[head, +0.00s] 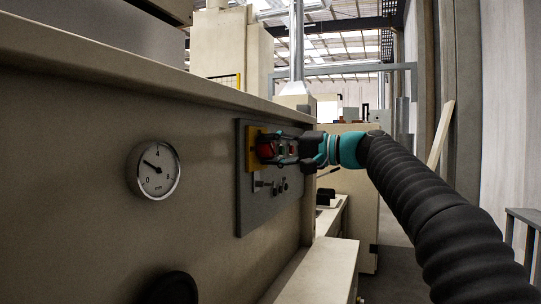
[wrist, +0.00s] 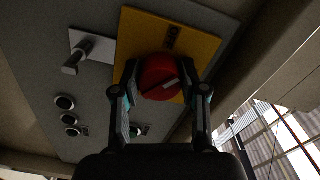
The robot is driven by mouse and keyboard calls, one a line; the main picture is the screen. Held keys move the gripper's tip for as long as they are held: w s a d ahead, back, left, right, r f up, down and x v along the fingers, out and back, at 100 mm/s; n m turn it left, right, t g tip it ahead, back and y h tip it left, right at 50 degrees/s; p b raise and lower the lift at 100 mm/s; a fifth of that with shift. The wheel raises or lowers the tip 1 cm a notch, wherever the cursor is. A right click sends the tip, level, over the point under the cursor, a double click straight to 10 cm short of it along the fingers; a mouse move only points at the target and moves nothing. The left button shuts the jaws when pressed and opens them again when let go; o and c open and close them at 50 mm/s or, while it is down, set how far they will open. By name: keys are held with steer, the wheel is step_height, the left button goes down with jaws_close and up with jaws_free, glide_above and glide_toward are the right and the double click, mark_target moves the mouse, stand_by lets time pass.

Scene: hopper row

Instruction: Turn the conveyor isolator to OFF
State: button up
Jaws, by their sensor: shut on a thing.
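The conveyor isolator is a round red knob (wrist: 158,80) on a yellow plate (wrist: 192,46), mounted on a grey panel (wrist: 95,110). A pale line marks the knob's handle, slanted in the wrist view. In the head view the red knob (head: 266,150) and yellow plate (head: 251,151) sit at the panel's upper part, partly hidden by my gripper (head: 276,151). In the wrist view my gripper (wrist: 160,92) has one finger on each side of the knob and is shut on it.
A metal lever switch on a pale plate (wrist: 88,50) and several dark round buttons (wrist: 66,103) share the panel. A dial gauge (head: 154,169) is on the beige wall left of it. A low beige ledge (head: 318,270) lies below right.

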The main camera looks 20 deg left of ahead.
steer(key=n, duration=0.1)
steer(key=n+b, duration=0.1)
steer(key=n, duration=0.1)
steer(key=shift+f+n, duration=0.2)
steer(key=shift+n, duration=0.1)
steer(key=shift+n+b, duration=0.65)
steer(key=shift+n, duration=1.15)
steer(key=o, duration=1.1)
steer(key=shift+w, duration=0.1)
steer(key=shift+o, duration=0.2)
steer(key=shift+r, duration=0.1)
steer(key=s+d, duration=0.1)
steer(key=d, duration=1.1)
